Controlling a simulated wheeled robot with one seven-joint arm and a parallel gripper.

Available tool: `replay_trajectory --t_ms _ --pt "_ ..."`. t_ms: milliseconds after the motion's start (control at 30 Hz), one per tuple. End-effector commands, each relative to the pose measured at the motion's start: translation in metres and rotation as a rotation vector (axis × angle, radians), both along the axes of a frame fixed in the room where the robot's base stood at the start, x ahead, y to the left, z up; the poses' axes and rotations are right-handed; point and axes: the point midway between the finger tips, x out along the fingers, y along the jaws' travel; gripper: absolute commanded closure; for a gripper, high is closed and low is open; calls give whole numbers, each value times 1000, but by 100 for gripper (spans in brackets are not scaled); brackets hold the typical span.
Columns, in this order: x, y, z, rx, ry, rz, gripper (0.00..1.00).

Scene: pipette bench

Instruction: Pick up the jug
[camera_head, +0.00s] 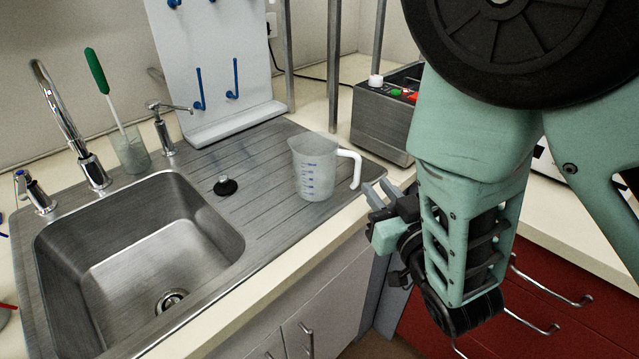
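The jug (316,167) is a translucent measuring jug with blue markings and a white handle. It stands upright on the ribbed steel drainboard, right of the sink, its handle facing right toward my gripper. My gripper (378,190) is just right of and below the handle in the picture, over the counter's front edge. Its two fingertips show a gap between them, with nothing seen in it. The fingers look apart from the handle, though the exact distance in depth is hard to tell. My arm hides part of the gripper's body.
A steel sink (150,262) with a tap (75,135) lies left. A black plug (225,186) sits beside the jug. A glass with a green-handled brush (130,150) stands behind the sink. A grey box with buttons (378,128) and metal posts (334,65) stand behind the jug.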

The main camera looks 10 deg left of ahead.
Motion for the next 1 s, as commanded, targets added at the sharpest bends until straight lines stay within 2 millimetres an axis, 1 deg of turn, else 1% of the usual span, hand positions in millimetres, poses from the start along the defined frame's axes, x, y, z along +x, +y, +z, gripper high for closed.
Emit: replay_trajectory --t_ms 33,300,367,500,600,767,1000 --pt "1 1 -6 4 -3 1 78" --pt "6 1 -6 4 0 0 78" --pt "16 6 1 0 1 1 78" --pt "38 17 2 -1 2 1 78" --pt "46 21 1 0 2 1 78" --pt "54 25 1 0 3 1 78" --pt "83 43 1 -1 2 1 78"
